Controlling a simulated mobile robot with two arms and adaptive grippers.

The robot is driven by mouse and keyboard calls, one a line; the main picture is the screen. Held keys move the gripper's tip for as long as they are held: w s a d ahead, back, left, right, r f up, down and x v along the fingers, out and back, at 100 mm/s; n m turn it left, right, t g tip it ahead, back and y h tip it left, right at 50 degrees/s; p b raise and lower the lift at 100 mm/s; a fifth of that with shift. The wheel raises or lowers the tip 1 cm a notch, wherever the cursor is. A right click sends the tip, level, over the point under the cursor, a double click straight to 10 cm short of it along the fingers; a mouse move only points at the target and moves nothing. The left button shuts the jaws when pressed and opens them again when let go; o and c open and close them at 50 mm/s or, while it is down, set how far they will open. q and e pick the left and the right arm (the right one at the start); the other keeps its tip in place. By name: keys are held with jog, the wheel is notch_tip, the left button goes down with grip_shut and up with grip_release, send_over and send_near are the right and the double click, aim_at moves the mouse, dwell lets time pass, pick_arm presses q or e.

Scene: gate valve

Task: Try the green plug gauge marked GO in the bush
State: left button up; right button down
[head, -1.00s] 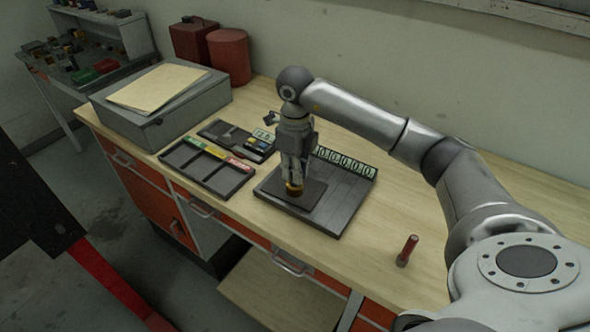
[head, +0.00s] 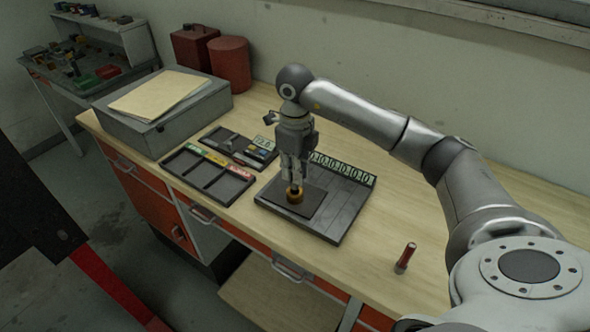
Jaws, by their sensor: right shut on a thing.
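The bush (head: 295,195) is a small brass-coloured ring on a dark square plate (head: 312,205) at the left of a grey ribbed tray. My right gripper (head: 292,184) points straight down over the bush. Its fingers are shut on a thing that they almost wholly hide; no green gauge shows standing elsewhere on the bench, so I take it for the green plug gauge. Whether its lower end is inside the bush I cannot tell. My left gripper is not in view.
The grey tray (head: 338,222) has a row of number labels (head: 343,168) along its back. A dark tray with compartments (head: 222,193) and coloured labels lies left of it, with another dark tray behind. A grey box (head: 165,115) stands at left. The bench front right is mostly clear.

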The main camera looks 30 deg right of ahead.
jog(key=shift+r+p, duration=1.45)
jog(key=shift+r, duration=1)
